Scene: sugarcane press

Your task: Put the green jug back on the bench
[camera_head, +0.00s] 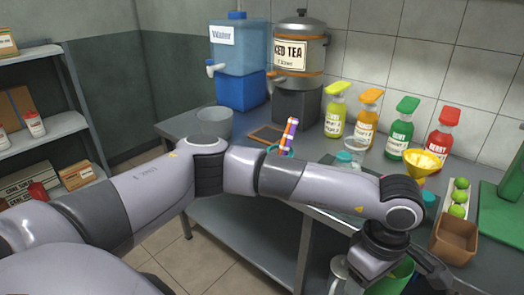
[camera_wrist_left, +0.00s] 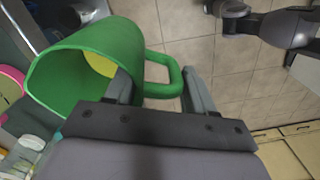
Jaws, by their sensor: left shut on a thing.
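The green jug (camera_wrist_left: 80,62) is large in the left wrist view, its mouth toward the camera and a yellow patch inside. In the head view only part of it (camera_head: 402,272) shows at the bottom, below my left wrist. My left gripper (camera_wrist_left: 160,84) is shut on its handle, which passes between the fingers. The jug appears to be off the bench's front edge, with floor tiles behind it. The grey bench (camera_head: 270,204) runs along the wall. A dark part, perhaps my right gripper (camera_wrist_left: 262,20), shows at the wrist view's top right; its jaws are unclear.
A brown box (camera_head: 455,240), a tray of limes (camera_head: 458,203), a yellow funnel (camera_head: 422,163) and a green machine (camera_head: 500,215) crowd the bench's right end. Several coloured bottles line the wall. A grey bowl (camera_head: 214,121) stands at the left end. My left arm hides part of the bench.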

